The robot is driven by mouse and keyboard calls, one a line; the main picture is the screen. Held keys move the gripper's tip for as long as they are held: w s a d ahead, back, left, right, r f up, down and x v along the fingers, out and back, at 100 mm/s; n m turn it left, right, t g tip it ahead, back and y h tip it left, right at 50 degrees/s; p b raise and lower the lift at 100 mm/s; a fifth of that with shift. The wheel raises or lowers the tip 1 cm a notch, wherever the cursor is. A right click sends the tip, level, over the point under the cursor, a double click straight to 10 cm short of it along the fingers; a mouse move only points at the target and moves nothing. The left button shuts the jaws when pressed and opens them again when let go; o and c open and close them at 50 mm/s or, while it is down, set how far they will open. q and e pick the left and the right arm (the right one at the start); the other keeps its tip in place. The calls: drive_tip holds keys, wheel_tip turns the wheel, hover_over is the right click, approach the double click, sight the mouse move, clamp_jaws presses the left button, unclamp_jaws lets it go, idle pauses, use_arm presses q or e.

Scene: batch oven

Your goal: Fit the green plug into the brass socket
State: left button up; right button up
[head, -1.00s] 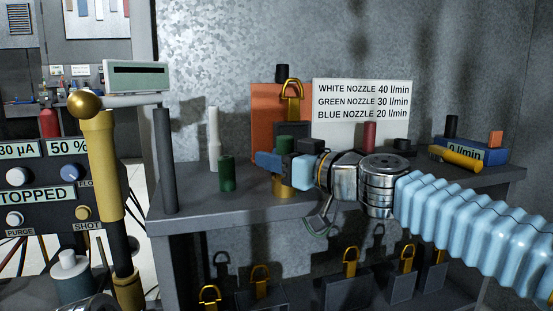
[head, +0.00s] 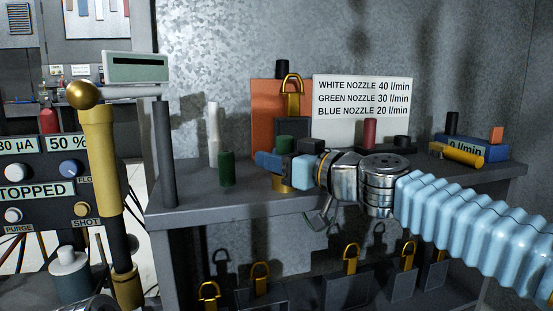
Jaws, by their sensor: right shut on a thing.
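My right gripper (head: 284,163) reaches in from the right over the grey shelf and is shut on the green plug (head: 284,143). The plug's rounded top shows above the blue fingers, and its lower part is hidden by them. The brass socket (head: 283,186) stands on the shelf directly below the fingers. Its upper part is hidden, so I cannot tell whether the plug touches or enters it. My left gripper is out of view.
A dark green cylinder (head: 227,168) and a white nozzle (head: 213,135) stand left of the gripper. A grey post (head: 164,155) rises at the shelf's left end. Behind are an orange panel (head: 263,100) and a white sign (head: 335,125). A red cylinder (head: 370,133) stands to the right.

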drive_tip(key=shift+f, duration=0.2)
idle(0.3)
drive_tip(key=o, duration=1.2)
